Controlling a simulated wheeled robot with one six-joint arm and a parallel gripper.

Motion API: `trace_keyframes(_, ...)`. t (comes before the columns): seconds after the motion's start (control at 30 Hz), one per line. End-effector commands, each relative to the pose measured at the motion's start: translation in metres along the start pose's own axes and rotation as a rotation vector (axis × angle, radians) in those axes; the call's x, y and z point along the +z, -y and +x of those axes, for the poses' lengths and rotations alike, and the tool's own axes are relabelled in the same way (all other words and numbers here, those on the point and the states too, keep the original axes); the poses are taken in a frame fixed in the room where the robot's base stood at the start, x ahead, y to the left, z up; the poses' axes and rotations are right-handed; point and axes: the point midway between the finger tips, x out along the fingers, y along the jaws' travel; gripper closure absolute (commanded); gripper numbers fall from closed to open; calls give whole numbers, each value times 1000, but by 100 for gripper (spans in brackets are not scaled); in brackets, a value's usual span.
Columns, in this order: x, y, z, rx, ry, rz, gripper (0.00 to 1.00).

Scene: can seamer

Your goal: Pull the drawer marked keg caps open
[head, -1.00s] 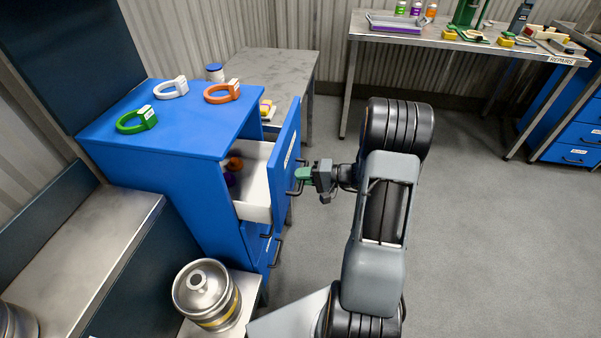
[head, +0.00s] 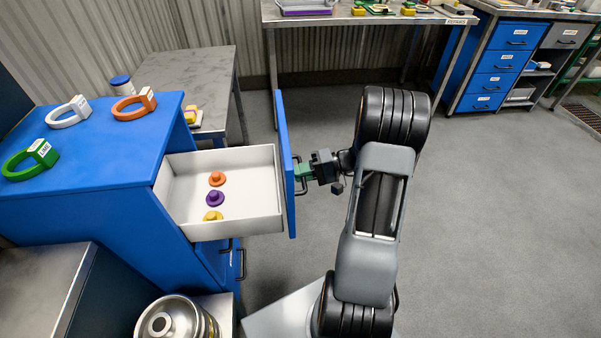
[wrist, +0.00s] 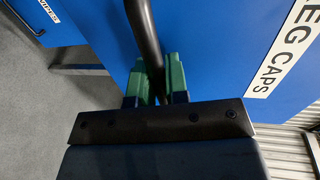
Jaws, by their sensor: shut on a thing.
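The keg caps drawer (head: 262,218) is the top drawer of the blue cabinet (head: 120,140) and stands well out, its white inside showing. An orange cap (head: 217,178), a purple cap (head: 215,198) and a yellow cap (head: 213,216) lie in it. In the wrist view its blue front carries the label "EG CAPS" (wrist: 283,50), the first letter cut off. My gripper (head: 303,172) is at the outer side of the drawer front. Its green fingers (wrist: 155,82) are shut on the dark bar handle (wrist: 145,35).
Green (head: 30,160), white (head: 68,112) and orange (head: 134,104) ring-shaped tools lie on the cabinet top. A lower drawer handle (head: 241,264) sticks out below. A metal keg (head: 175,318) stands in front. The floor to the right is clear.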

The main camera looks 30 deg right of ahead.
Motion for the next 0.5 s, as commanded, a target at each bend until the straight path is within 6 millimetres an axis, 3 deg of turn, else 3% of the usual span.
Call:
trace_keyframes(0.27, -1, 1, -1, 0, -2, -2, 100)
trace_keyframes(0.3, -1, 1, -1, 0, -3, -2, 84)
trace_keyframes(0.5, 0, 0, -1, 0, -3, -1, 64)
